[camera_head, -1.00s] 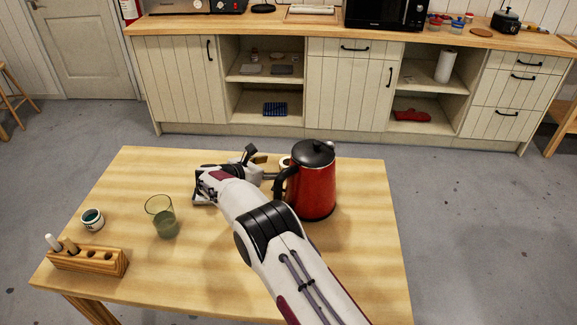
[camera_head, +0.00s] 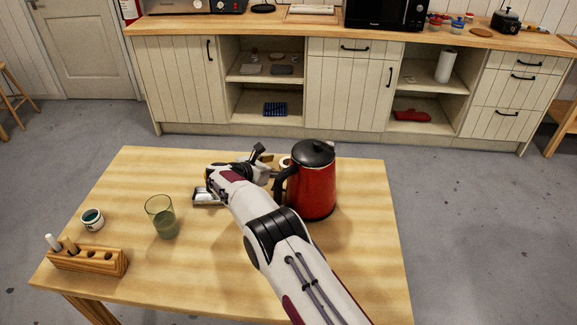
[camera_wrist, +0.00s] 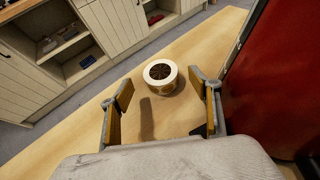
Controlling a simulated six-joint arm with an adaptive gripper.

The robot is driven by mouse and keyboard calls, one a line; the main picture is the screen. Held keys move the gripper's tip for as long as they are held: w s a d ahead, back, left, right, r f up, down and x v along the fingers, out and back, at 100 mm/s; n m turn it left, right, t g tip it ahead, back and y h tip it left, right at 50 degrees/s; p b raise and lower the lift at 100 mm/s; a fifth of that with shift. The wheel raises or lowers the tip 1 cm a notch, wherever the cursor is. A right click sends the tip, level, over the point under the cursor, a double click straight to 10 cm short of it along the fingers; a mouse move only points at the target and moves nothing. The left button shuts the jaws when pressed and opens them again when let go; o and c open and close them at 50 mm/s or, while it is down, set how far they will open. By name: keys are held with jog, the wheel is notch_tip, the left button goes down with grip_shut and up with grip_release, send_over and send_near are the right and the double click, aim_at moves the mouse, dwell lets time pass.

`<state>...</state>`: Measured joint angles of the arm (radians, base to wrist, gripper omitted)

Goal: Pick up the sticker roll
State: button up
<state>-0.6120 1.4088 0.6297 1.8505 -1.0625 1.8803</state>
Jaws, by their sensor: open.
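The sticker roll (camera_wrist: 161,73) is a short white-rimmed roll with a dark centre, standing on the table just beyond my fingertips in the wrist view. In the head view only a small part of the sticker roll (camera_head: 285,161) shows, between my gripper and the red kettle. My gripper (camera_wrist: 163,100) is open, one finger to each side below the roll, with nothing between the fingers. In the head view my gripper (camera_head: 268,165) is near the table's far edge, left of the kettle, and partly hidden by my arm.
The red kettle (camera_head: 316,190) stands close on the right of my gripper, its black handle towards it. A metallic item (camera_head: 207,197) lies partly under my arm. A glass (camera_head: 160,215), a small jar (camera_head: 92,219) and a wooden holder (camera_head: 88,261) stand at the left.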

aim_at(287, 163)
jog(key=shift+x, duration=1.75)
jog(key=c, duration=1.2)
